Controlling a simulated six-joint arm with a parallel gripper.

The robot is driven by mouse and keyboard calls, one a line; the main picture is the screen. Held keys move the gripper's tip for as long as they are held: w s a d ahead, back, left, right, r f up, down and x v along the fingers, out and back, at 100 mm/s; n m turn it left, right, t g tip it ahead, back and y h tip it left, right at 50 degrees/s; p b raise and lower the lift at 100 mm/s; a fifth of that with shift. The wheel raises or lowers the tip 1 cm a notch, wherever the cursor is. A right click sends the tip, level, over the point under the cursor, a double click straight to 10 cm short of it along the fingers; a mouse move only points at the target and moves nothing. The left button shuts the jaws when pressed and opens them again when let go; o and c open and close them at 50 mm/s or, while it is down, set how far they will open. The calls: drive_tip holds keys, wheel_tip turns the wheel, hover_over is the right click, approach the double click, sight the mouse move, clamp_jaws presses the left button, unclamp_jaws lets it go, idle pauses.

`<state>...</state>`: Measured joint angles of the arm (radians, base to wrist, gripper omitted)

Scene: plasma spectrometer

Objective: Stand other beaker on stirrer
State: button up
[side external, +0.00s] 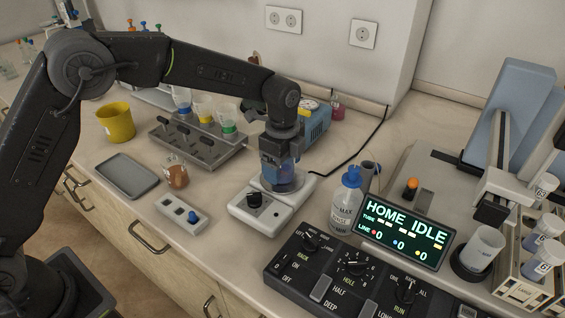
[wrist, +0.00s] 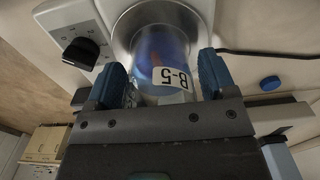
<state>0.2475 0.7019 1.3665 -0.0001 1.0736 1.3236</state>
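A glass beaker with blue liquid (side external: 285,182) stands upright on the round plate of the white stirrer (side external: 272,212). In the wrist view the same beaker (wrist: 160,50) shows a "B-5" label, and the stirrer's black knob (wrist: 82,50) is to its left. My gripper (side external: 282,162) points down over the beaker. Its two blue fingers (wrist: 162,85) straddle the beaker, one on each side; I cannot tell whether they press on the glass. Another beaker, with brown liquid (side external: 176,176), stands on the bench to the left of the stirrer.
A small switch box (side external: 181,213) and a grey tray (side external: 127,175) lie left of the stirrer. A blue-capped bottle (side external: 346,205) stands close on its right. A black control panel (side external: 340,270) is in front, and a rack with coloured cups (side external: 198,145) is behind.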

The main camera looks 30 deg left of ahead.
drive_tip(key=shift+o, duration=0.7)
drive_tip(key=shift+r, duration=0.1)
wheel_tip(320, 180, up, 12)
drive_tip(key=s+a+r+n+t, duration=0.1)
drive_tip(key=s+a+r+n, duration=0.3)
drive_tip(key=s+r, duration=0.2)
drive_tip(key=s+a+f+n+t, duration=0.1)
drive_tip(key=s+a+n, duration=0.2)
drive_tip(key=s, duration=0.4)
drive_tip(key=s+a+f+n+t, duration=0.1)
drive_tip(key=s+a+n+t, duration=0.1)
drive_tip(key=s+n, duration=0.4)
drive_tip(key=s+a+f+n+t, duration=0.1)
drive_tip(key=s+a+n, duration=0.2)
drive_tip(key=s, duration=0.7)
drive_tip(key=shift+a+f+n+t, duration=0.3)
drive_tip(key=shift+a+n, duration=0.05)
drive_tip(key=shift+n, duration=0.65)
